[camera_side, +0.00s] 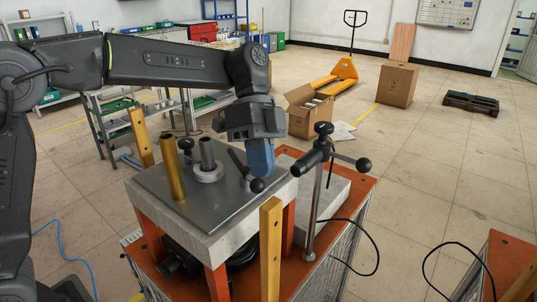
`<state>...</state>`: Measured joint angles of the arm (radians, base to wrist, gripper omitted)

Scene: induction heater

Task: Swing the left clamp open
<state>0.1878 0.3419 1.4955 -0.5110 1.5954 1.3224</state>
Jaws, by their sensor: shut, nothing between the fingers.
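My gripper (262,172) points down over the right part of the metal-topped heater block (225,215), its blue fingers shut and empty. A black lever with a ball knob (257,185) stands on the plate just below and left of the fingertips; I cannot tell if they touch. Another black knob (186,145) stands at the plate's far left side, behind a brass post (172,170). A black clamp-like fitting with knobs (312,160) sits on an upright rod at the right. I cannot tell which of these is the left clamp.
A grey cylinder with a pale ring (208,173) stands mid-plate. Yellow upright bars (271,245) rise at the front and back left (141,137). The orange-edged cart (350,200) carries the block. Cardboard boxes (398,83) and a yellow pallet jack (335,78) stand on the floor behind.

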